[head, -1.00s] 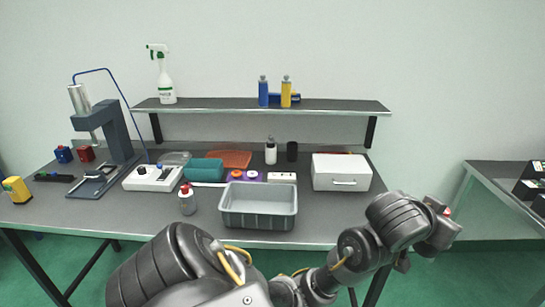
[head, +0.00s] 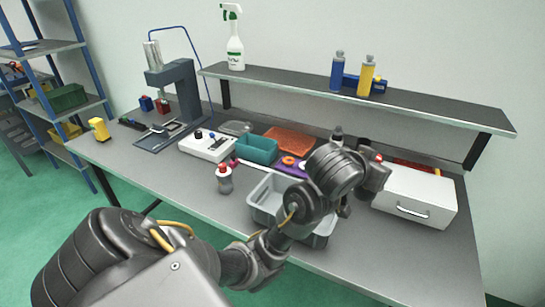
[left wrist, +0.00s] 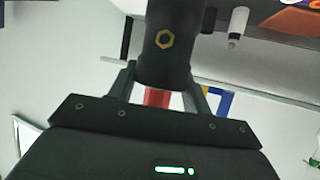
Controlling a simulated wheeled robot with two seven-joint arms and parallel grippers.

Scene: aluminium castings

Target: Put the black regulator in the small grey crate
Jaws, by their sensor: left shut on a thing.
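The small grey crate (head: 262,213) stands near the front edge of the bench, partly hidden behind my left forearm. My left gripper (head: 372,178) is in the air to the right of the crate, in front of the white box. In the left wrist view my left gripper (left wrist: 165,97) is shut on the black regulator (left wrist: 165,40), a dark round body with a yellow hexagon ring and a red part between the fingers. In the head view the regulator is mostly hidden; a small red spot shows at the gripper. My right gripper is not in view.
A white box with a handle (head: 415,195) stands right of the crate. A red-capped bottle (head: 224,180) stands left of it. A teal bin (head: 257,150) and an orange tray (head: 290,141) lie behind. A shelf (head: 430,110) runs along the back. The front right bench top is clear.

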